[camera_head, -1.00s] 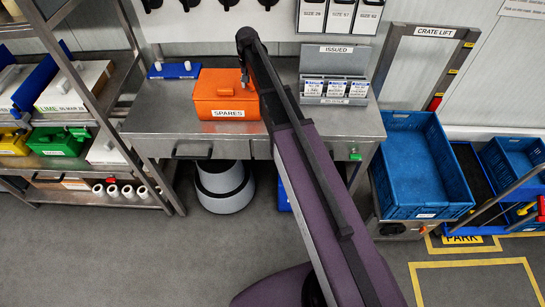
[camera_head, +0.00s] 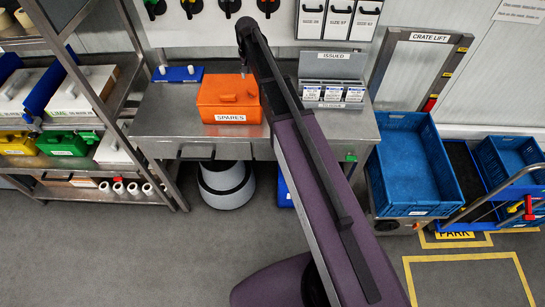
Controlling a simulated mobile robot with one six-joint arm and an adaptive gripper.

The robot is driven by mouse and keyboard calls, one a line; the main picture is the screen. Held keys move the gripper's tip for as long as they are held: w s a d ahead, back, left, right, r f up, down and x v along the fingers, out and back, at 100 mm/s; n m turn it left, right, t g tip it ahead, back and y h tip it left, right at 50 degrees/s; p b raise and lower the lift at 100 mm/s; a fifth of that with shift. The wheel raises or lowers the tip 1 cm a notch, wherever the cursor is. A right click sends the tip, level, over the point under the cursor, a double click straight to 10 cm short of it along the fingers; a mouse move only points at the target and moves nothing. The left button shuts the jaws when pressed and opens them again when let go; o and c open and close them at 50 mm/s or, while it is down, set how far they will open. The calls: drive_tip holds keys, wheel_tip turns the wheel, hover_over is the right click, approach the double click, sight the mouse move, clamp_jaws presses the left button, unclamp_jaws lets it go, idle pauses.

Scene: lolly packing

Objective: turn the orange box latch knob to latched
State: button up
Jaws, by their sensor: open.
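The orange box (camera_head: 232,111), labelled SPARES, stands shut on the steel bench (camera_head: 168,124). A raised orange part (camera_head: 228,98) shows on its lid. I cannot tell whether it is the latch knob or how it is turned. My gripper (camera_head: 244,74) is small in view at the end of my arm, just above the back right edge of the box in the picture. It is open and holds nothing that I can see. It appears apart from the box. My arm hides the bench just right of the box.
An ISSUED rack (camera_head: 333,80) with several white packs stands right of my arm. A blue crate (camera_head: 411,165) is on the right. Shelving (camera_head: 112,115) stands on the left.

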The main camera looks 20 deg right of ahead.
drive_tip(key=shift+r+p, duration=2.75)
drive_tip(key=shift+r, duration=0.3)
drive_tip(key=s+f+n+b, duration=0.3)
drive_tip(key=s+f+b, duration=2.1)
drive_tip(key=s, duration=0.4)
drive_tip(key=shift+s+d, duration=0.2)
drive_tip(key=shift+d, duration=0.1)
